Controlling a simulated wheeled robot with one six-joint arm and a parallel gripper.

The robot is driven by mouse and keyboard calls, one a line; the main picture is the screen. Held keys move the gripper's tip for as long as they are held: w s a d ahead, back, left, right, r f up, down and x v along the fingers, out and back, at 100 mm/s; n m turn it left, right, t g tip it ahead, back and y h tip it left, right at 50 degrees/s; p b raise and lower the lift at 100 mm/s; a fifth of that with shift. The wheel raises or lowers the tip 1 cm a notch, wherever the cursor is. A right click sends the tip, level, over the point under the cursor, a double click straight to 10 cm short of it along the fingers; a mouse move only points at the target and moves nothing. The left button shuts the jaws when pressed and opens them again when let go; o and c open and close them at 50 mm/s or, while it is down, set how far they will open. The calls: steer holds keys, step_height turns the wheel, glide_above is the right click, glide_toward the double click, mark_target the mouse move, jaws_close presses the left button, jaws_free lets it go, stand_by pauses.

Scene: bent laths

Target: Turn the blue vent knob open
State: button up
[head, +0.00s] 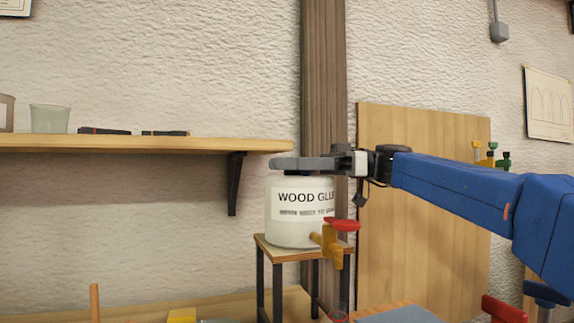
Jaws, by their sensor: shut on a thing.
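A white tub labelled "WOOD GLUE" (287,228) stands upright on a small stand. My gripper (285,164) reaches in from the right, level, just above the top of the tub. It is shut on the blue vent knob (296,173), of which only a dark blue sliver shows under the fingers. The rest of the knob is hidden, so its turn cannot be told. A brass tap (330,243) with a red handle (341,224) sticks out low on the tub's right front.
The stand (265,243) has a wooden top and dark legs. A wall shelf (130,146) at the left holds a pale cup (49,118) and dark tools. A wooden post (323,80) and a leaning board (430,220) are behind the tub and arm.

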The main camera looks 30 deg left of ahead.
steer(key=shift+s+d+n+g+h, duration=0.15)
steer(key=shift+d+n+g+h, duration=0.1)
steer(key=shift+n+g+h, duration=0.75)
steer(key=shift+s+d+n+g+h, duration=0.2)
steer(key=shift+n+g+h, duration=0.45)
steer(key=shift+h, duration=0.65)
steer(key=shift+d+n, duration=0.1)
steer(key=shift+n, duration=0.15)
steer(key=o, duration=1)
steer(key=shift+o, duration=0.2)
